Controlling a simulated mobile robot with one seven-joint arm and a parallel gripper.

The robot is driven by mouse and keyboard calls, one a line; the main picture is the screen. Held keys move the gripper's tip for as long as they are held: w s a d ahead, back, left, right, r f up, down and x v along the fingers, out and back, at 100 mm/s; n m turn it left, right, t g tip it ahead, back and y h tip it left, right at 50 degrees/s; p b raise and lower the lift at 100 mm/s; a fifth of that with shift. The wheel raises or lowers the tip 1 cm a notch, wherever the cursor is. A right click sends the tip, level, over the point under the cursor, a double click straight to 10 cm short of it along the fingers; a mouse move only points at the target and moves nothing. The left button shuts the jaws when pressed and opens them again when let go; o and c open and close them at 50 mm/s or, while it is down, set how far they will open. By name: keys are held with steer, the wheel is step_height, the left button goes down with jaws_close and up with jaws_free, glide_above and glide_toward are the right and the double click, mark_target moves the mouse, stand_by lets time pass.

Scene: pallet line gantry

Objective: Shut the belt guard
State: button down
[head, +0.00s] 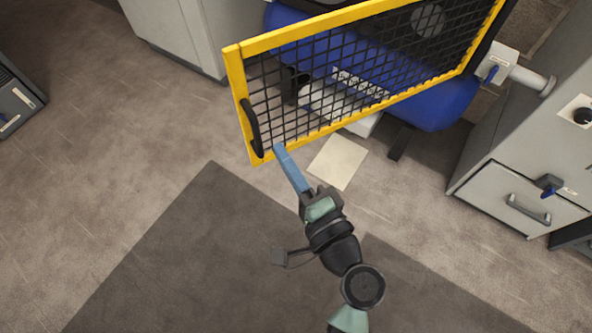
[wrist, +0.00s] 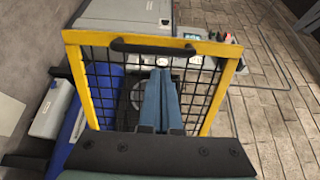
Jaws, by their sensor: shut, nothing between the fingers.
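The belt guard (head: 241,95) is a yellow frame with black mesh. In the head view it stands swung out from the blue machine, with its free end at the left and its far end by the machine at the upper right. A black curved handle (head: 252,128) sits on its free end bar; the handle also shows at the top of the guard in the wrist view (wrist: 150,48). My gripper (head: 279,149) has its long blue fingers shut and empty. The fingertips are at the guard's lower edge, just right of the handle; I cannot tell whether they touch it.
A blue machine body (head: 440,104) lies behind the guard. A grey cabinet with a drawer handle (head: 528,209) stands at the right, and another grey cabinet (head: 180,35) at the upper left.

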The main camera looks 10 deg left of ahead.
mark_target(258, 115)
steer(key=x, duration=0.7)
steer(key=shift+w+a, duration=0.15)
